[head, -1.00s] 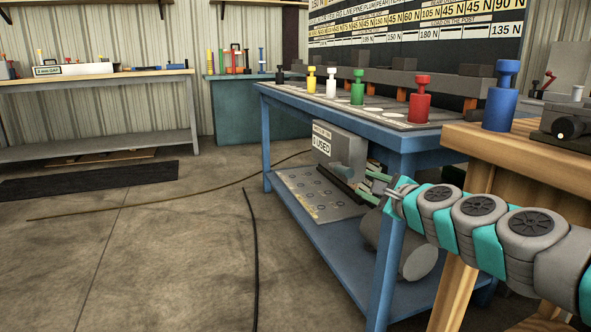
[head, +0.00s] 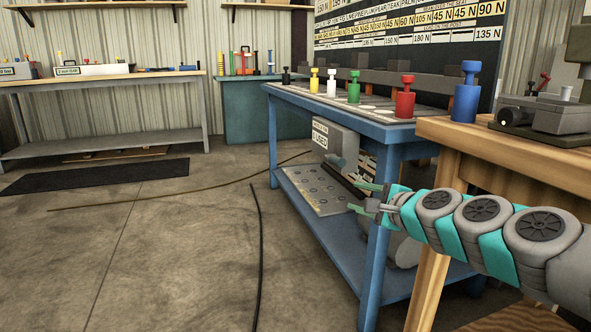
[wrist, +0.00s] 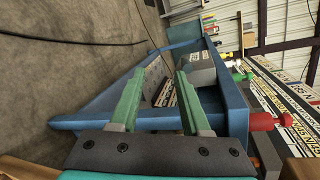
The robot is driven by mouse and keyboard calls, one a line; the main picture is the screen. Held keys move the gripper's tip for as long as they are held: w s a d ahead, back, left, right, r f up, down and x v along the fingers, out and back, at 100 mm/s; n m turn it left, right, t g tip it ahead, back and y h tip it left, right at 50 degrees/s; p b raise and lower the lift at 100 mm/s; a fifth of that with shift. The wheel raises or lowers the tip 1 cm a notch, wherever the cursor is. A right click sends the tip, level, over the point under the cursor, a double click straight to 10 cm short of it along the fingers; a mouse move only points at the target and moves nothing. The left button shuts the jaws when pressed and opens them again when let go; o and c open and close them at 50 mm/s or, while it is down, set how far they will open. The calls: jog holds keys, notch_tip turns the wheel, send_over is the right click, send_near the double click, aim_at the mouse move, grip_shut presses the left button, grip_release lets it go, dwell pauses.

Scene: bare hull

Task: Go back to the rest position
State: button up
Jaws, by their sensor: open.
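My gripper (head: 368,198) is at the end of my grey and teal arm, which reaches in from the right edge of the head view. Its two green fingers are apart with nothing between them. In the wrist view the open fingers (wrist: 158,98) point along the blue bench (wrist: 100,117), with a grey box (wrist: 199,69) beyond them. In the head view the gripper is in front of the blue bench (head: 378,134), below its top. I cannot tell whether it touches the bench.
Coloured posts, including a red one (head: 405,98) and a green one (head: 354,88), stand on the blue bench. A blue post (head: 466,95) stands on the wooden table (head: 440,127) at right. A dark mat (head: 95,177) and cables (head: 259,250) lie on the floor.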

jog(key=s+a+f+n+g+y, duration=0.1)
jog(key=s+a+f+n+g, duration=0.4)
jog(key=s+a+f+n, duration=0.45)
jog(key=s+d+f+n+g+h, duration=0.25)
jog(key=s+f, duration=0.25)
jog(key=s, duration=0.4)
jog(key=s+d+f+n+g+h, duration=0.1)
jog(key=s+f+n+g+h, duration=0.2)
jog(key=s, duration=0.7)
jog(key=s+d+f+n+g+h, duration=0.1)
jog(key=s+d+f+g, duration=0.2)
jog(key=s, duration=0.4)
jog(key=s+d+f+n+g+h, duration=0.1)
jog(key=s+d+n+g, duration=0.1)
jog(key=s+d, duration=0.3)
notch_tip(320, 180, up, 12)
jog(key=a+p, duration=0.1)
jog(key=p, duration=1.1)
jog(key=shift+s+r+p, duration=0.2)
jog(key=shift+s+p, duration=0.2)
